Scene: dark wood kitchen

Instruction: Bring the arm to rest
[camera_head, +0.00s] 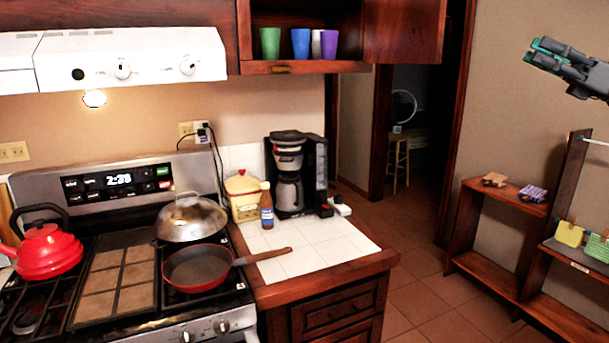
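My gripper (541,52) shows at the upper right, raised in the air in front of the plain wall and pointing to the left. It is dark grey with teal parts at the fingers. It touches nothing that I can see, and nothing shows in it. The fingers look close together, but at this angle I cannot tell whether they are open or shut. The rest of my arm runs out of the picture at the right edge.
A stove (118,240) holds a red kettle (46,252), a red pan (196,268) and a domed lid (190,218). A coffee maker (290,175) stands on the white tiled counter (325,243). An open cabinet door (404,30) juts out above. A low shelf (505,205) stands below my gripper.

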